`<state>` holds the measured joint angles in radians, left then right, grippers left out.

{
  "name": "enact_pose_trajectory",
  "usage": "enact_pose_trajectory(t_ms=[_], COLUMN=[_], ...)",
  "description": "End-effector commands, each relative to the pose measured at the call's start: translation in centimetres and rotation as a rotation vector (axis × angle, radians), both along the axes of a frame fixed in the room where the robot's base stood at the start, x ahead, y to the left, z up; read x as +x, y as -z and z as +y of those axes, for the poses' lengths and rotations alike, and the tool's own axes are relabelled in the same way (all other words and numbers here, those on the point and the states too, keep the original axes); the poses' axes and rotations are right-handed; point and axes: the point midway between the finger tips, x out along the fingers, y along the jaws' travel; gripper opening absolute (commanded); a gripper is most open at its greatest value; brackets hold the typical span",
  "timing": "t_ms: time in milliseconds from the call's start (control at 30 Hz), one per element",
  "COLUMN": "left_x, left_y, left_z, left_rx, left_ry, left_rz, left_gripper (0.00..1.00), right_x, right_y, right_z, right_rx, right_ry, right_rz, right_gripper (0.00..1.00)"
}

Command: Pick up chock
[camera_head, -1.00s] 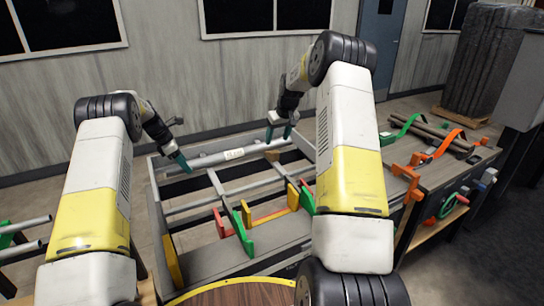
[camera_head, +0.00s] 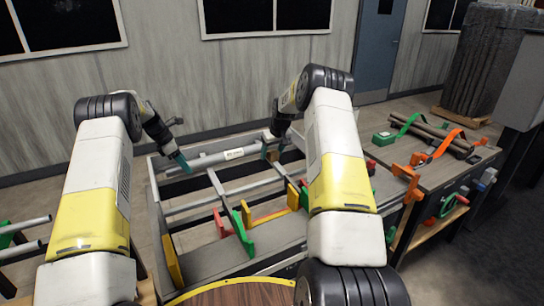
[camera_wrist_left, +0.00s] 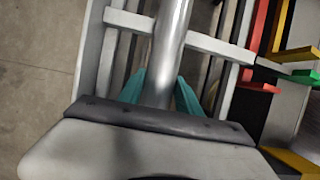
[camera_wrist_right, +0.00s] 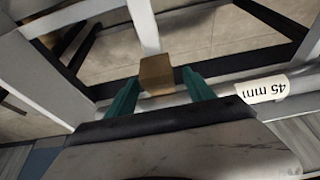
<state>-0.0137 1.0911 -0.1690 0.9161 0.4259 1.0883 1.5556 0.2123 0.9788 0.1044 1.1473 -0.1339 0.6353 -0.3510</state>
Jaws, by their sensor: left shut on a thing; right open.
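The chock is a small tan wooden block (camera_wrist_right: 157,74) in the right wrist view. It sits at the far side of the frame beside the pipe. My right gripper (camera_wrist_right: 152,92) is open, with its teal fingertips on either side of the block's near part; I cannot tell whether they touch it. In the head view my right gripper (camera_head: 272,149) is low at the back of the frame. My left gripper (camera_head: 182,163) is shut on a silver pipe (camera_wrist_left: 172,35), its teal fingers on both sides. The pipe bears a white "45 mm" label (camera_wrist_right: 263,90).
A grey metal frame (camera_head: 156,212) with crossbars surrounds the pipe. Green (camera_head: 241,236), red and yellow brackets stand at its front. A workbench (camera_head: 440,172) at the right holds dark bars, straps and orange clamps. The wall is behind.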

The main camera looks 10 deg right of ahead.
Motion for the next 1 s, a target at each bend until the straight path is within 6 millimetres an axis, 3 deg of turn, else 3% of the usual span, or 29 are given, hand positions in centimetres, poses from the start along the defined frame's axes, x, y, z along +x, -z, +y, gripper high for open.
enact_pose_trajectory(t_ms=[33,333,733,1000], left_x=[0.0,0.0,0.0,0.0], left_y=[0.0,-0.1,-0.1,0.0], left_z=[0.0,0.0,0.0,0.0], left_rx=[-0.001,-0.001,-0.001,-0.001], left_ry=[0.0,0.0,0.0,0.0], left_rz=[-0.001,0.0,0.0,0.0], left_gripper=[0.0,0.0,0.0,0.0], right_x=[0.0,0.0,-0.9,-6.2], right_y=[0.0,0.0,-1.1,-4.3], right_z=[0.0,0.0,-0.3,-1.7], right_rx=[0.0,0.0,0.0,0.0], right_ry=[0.0,0.0,0.001,0.003], right_rz=[0.0,0.0,-0.002,-0.001], right_gripper=[0.58,0.0,0.0,0.0])
